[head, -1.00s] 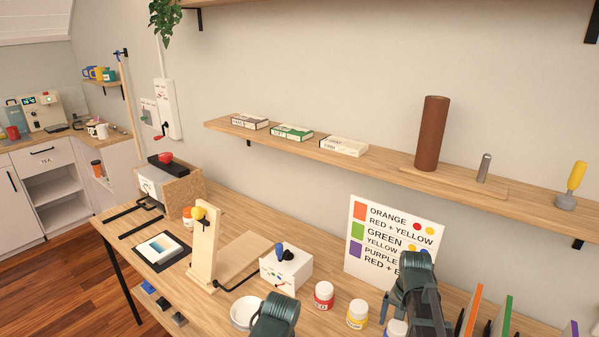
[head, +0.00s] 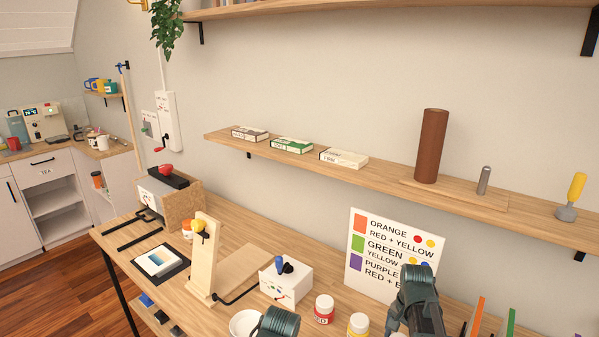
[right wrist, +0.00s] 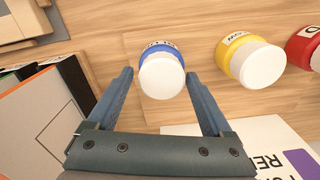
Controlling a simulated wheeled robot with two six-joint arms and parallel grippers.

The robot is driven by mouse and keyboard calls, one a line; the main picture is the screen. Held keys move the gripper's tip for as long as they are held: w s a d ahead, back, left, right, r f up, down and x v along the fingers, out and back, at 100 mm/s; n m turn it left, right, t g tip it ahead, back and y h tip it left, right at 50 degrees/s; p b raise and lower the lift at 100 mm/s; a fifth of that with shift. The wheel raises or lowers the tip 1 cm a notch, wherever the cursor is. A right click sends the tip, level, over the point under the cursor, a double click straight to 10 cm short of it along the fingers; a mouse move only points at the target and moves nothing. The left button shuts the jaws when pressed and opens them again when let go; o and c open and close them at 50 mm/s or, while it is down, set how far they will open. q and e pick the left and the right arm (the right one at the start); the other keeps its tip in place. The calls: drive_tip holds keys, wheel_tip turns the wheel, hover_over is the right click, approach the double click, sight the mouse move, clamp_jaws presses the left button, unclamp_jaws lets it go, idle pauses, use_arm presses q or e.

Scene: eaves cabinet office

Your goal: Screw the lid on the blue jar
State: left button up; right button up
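The blue jar (right wrist: 152,47) stands on the wooden table in the right wrist view, its blue label band facing up the picture. A white lid (right wrist: 162,78) sits on top of it; I cannot tell how tightly it is on. My right gripper (right wrist: 159,74) is open, with one finger on each side of the jar and lid in that view and gaps visible. It holds nothing. In the head view my right arm and the bottom edge hide nearly all of the blue jar. Of my left arm only a wrist part shows at the bottom edge; its fingers are out of view.
A yellow jar (right wrist: 240,50) and a red jar (right wrist: 304,46) stand beside the blue one, both white-topped. A white bowl (head: 245,322), a white box with knobs (head: 286,281) and a wooden stand (head: 204,262) are left. A colour chart (head: 388,253) stands behind; upright panels (head: 475,316) are right.

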drive_tip(key=shift+o, duration=0.8)
drive_tip(key=shift+r, duration=0.15)
wheel_tip(320, 180, up, 14)
drive_tip(key=p, duration=1.4)
drive_tip(key=s+a+f+n+b, duration=0.1)
drive_tip(key=s+a+n, duration=0.3)
drive_tip(key=a, duration=0.3)
drive_tip(key=s+a+f+n+b, duration=0.1)
drive_tip(key=s+a+n, duration=0.3)
drive_tip(key=a, duration=0.3)
drive_tip(key=s+a+f+n+h+b, duration=0.1)
drive_tip(key=s+a+n, duration=0.3)
drive_tip(key=a, duration=0.3)
drive_tip(key=shift+s+f+n, duration=0.25)
drive_tip(key=shift+s+n, duration=0.1)
drive_tip(key=shift+n, duration=0.55)
